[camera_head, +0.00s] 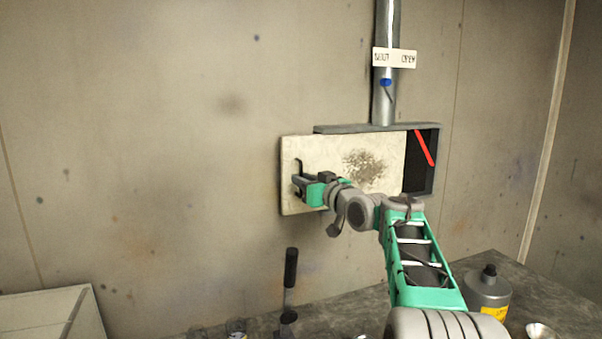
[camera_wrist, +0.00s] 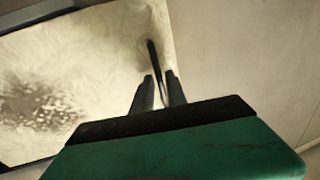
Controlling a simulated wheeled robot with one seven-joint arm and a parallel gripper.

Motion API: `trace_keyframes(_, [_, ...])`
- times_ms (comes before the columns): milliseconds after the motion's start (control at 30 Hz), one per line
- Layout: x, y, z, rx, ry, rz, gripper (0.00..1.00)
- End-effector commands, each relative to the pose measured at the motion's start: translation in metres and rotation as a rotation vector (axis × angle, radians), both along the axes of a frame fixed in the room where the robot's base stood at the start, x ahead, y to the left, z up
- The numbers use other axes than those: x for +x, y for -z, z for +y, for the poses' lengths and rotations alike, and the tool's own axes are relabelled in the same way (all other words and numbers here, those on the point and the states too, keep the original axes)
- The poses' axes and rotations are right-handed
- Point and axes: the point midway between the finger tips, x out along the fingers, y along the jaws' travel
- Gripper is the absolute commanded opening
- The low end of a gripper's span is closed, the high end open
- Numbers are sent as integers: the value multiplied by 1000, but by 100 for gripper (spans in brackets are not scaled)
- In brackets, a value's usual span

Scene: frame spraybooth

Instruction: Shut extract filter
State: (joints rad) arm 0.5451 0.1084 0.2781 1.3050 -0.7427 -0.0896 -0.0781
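The extract filter (camera_head: 340,150) is a pale panel with a dark grimy patch, in a dark frame (camera_head: 370,127) on the back wall. It sits to the left and sticks out past the frame's left end. A dark opening (camera_head: 419,170) with a red stripe shows at its right. A thin dark upright handle (camera_head: 297,166) is near the panel's left edge. My gripper (camera_head: 298,184) is at this handle. In the wrist view the handle (camera_wrist: 154,58) runs between my two fingertips (camera_wrist: 159,80). Light gaps show beside it, so the fingers look open around it; contact is unclear.
A grey duct (camera_head: 385,30) with a white label plate (camera_head: 394,58) and a blue part (camera_head: 386,83) rises above the frame. Below is a dark bench (camera_head: 345,309) with a grey bottle (camera_head: 487,290) and a black-handled tool (camera_head: 290,268). The wall left of the panel is clear.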

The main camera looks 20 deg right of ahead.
Motion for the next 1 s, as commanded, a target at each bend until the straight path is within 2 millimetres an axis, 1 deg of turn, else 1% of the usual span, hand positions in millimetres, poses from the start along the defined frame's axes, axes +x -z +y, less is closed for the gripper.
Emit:
trace_keyframes(33, [6,-3,1,0,0,0,18])
trace_keyframes(100, [11,-2,3,0,-1,0,18])
trace_keyframes(367, [13,0,3,-1,1,0,18])
trace_keyframes(500, [13,0,3,-1,1,0,7])
trace_keyframes(600, [13,0,3,-1,1,0,0])
trace_keyframes(1000, [13,0,3,-1,1,1,0])
